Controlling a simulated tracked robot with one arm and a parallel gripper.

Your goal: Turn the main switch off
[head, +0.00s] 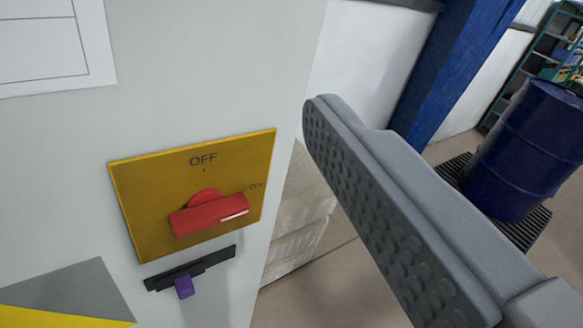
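The main switch is a red rotary handle (209,214) on a yellow plate (150,190), mounted on a light grey cabinet face. The handle lies nearly level, and the white mark on its right end points towards the "On" lettering at the right. "OFF" is printed at the top of the plate. One grey finger of my gripper (400,215) shows to the right of the plate, with its dimpled pad facing left and bare. It is apart from the handle in the picture. The other finger is out of view. Nothing is seen held.
A black bracket with a purple tab (184,287) sits just below the plate. A white label (50,45) and a yellow-and-grey patch (70,298) flank it on the left. A blue drum (525,150), blue pillar (435,70) and shelves (545,50) stand behind, right.

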